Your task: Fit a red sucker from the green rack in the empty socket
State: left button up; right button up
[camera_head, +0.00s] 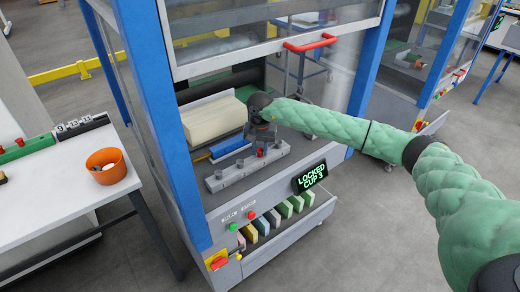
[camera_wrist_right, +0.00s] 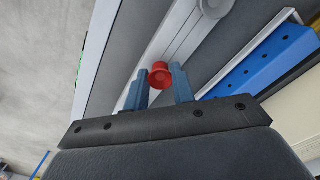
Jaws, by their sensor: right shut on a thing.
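My right gripper (camera_head: 262,138) is inside the machine, above a grey bar (camera_head: 216,185) with several cup sockets. In the right wrist view its two blue-grey fingers (camera_wrist_right: 160,85) are shut on a red sucker (camera_wrist_right: 160,74). This red sucker shows in the head view (camera_head: 260,153) just under the gripper, at the bar; I cannot tell whether it is seated. Another red spot (camera_head: 277,144) shows at the bar's right end. Grey cups (camera_head: 218,174) stand at the left part of the bar. The green rack (camera_head: 28,148) lies on the white table at the left, with a red sucker (camera_head: 20,142). My left gripper is not in view.
An orange bowl (camera_head: 106,170) and a black labelled holder (camera_head: 82,126) are on the white table (camera_head: 60,200). A cream paper stack (camera_head: 213,120) and a blue bar (camera_head: 230,146) lie behind the grey bar. A display (camera_head: 311,178) reads "LOCKED CUP 3". A raised door with red handle (camera_head: 310,43) hangs above.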

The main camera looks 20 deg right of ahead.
jog(key=shift+f+b, duration=0.3)
dwell(0.4)
jog(key=o, duration=1)
jog(key=shift+o, duration=0.2)
jog(key=shift+r, duration=0.1)
